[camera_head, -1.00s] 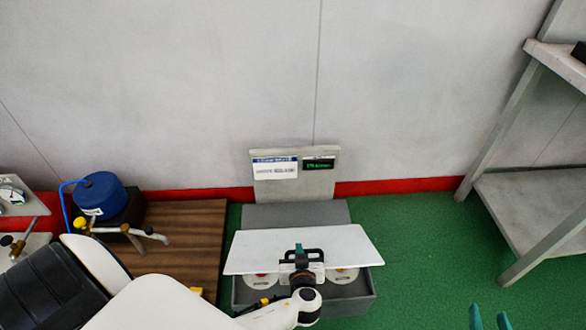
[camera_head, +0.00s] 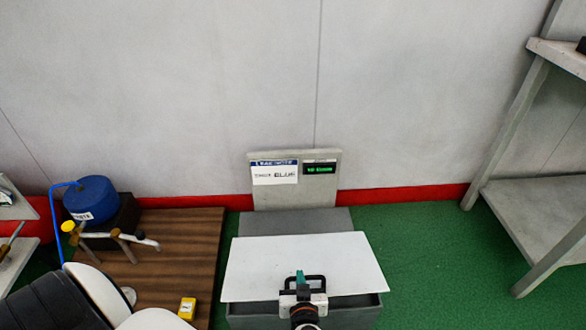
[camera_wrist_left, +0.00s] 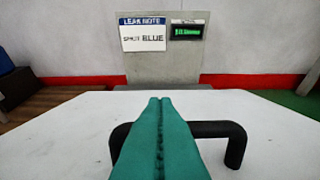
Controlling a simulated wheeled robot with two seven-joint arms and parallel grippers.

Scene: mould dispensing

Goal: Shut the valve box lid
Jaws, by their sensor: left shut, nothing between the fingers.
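The valve box (camera_head: 350,312) is a grey box on the green floor below the wall panel. Its white lid (camera_head: 310,262) lies over most of the top, and a dark strip of the box shows along the front edge. My left gripper (camera_head: 299,276) is at the lid's front, by its black handle (camera_head: 317,283). In the left wrist view the gripper (camera_wrist_left: 160,102) has its teal fingers together with nothing between them, over the black handle (camera_wrist_left: 218,130) on the white lid (camera_wrist_left: 268,125). Whether the fingers touch the handle I cannot tell. My right gripper is not in view.
A grey panel (camera_head: 320,190) with a note reading "BLUE" and a green display stands behind the box. A wooden board (camera_head: 180,250) with a blue-topped container (camera_head: 92,198) and a yellow item (camera_head: 187,308) is at left. A grey shelf (camera_head: 535,205) stands at right.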

